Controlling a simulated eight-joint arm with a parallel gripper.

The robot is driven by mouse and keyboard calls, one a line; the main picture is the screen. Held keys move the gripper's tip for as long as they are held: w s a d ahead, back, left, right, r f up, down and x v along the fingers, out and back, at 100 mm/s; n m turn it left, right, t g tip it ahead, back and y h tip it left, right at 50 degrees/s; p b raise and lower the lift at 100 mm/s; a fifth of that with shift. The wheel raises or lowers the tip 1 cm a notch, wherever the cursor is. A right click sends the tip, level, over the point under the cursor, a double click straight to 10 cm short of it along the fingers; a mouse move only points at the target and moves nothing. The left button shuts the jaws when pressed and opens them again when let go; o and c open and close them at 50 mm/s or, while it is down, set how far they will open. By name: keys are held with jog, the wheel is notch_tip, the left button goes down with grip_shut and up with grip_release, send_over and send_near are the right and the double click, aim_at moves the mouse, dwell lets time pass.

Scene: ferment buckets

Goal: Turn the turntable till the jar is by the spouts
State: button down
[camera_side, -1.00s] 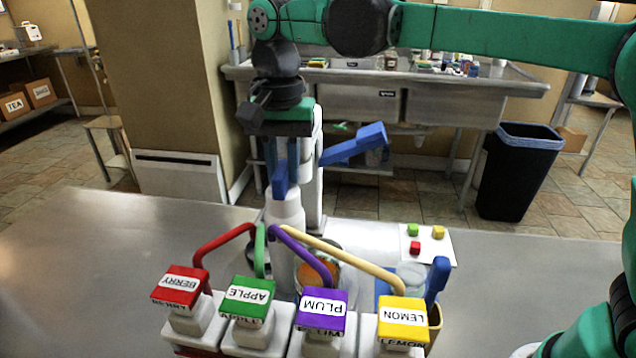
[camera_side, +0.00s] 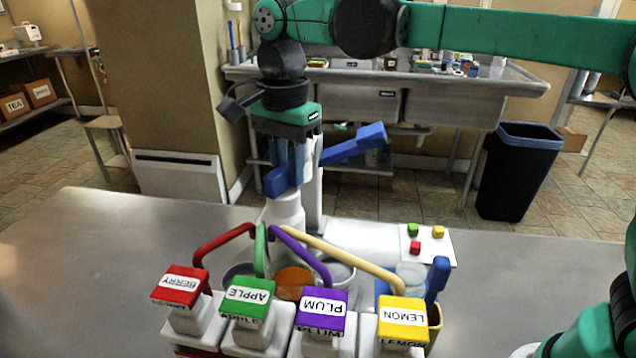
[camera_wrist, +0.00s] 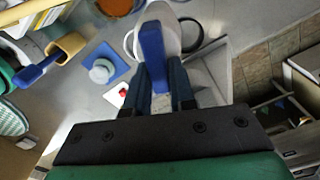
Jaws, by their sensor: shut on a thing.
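My gripper (camera_side: 285,172) is shut on a blue handle (camera_side: 281,183) at the top of a white post (camera_side: 286,212). In the wrist view the blue handle (camera_wrist: 152,55) sits between my fingers (camera_wrist: 160,88). An orange-filled round container (camera_side: 293,281), probably the jar, stands behind the purple spout and is partly hidden by the taps. It also shows at the top edge of the wrist view (camera_wrist: 115,4). The turntable itself is mostly hidden. The spouts are curved pipes: red (camera_side: 222,242), green (camera_side: 260,248), purple (camera_side: 300,252) and yellow (camera_side: 345,256).
Labelled tap blocks, including the yellow LEMON block (camera_side: 402,318), stand in front. Grey bowls (camera_side: 338,272) flank the orange container. A yellow cup (camera_wrist: 68,46) and a pale lidded pot (camera_wrist: 102,70) stand to the right in the side view. The table's left side (camera_side: 90,270) is clear.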

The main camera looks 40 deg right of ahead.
jog(key=shift+s+m, duration=0.15)
jog(key=shift+m, duration=1.85)
jog(key=c, duration=0.7)
grip_release()
jog(key=shift+c, duration=0.2)
jog(key=shift+r, duration=2.8)
jog(key=shift+s, duration=0.1)
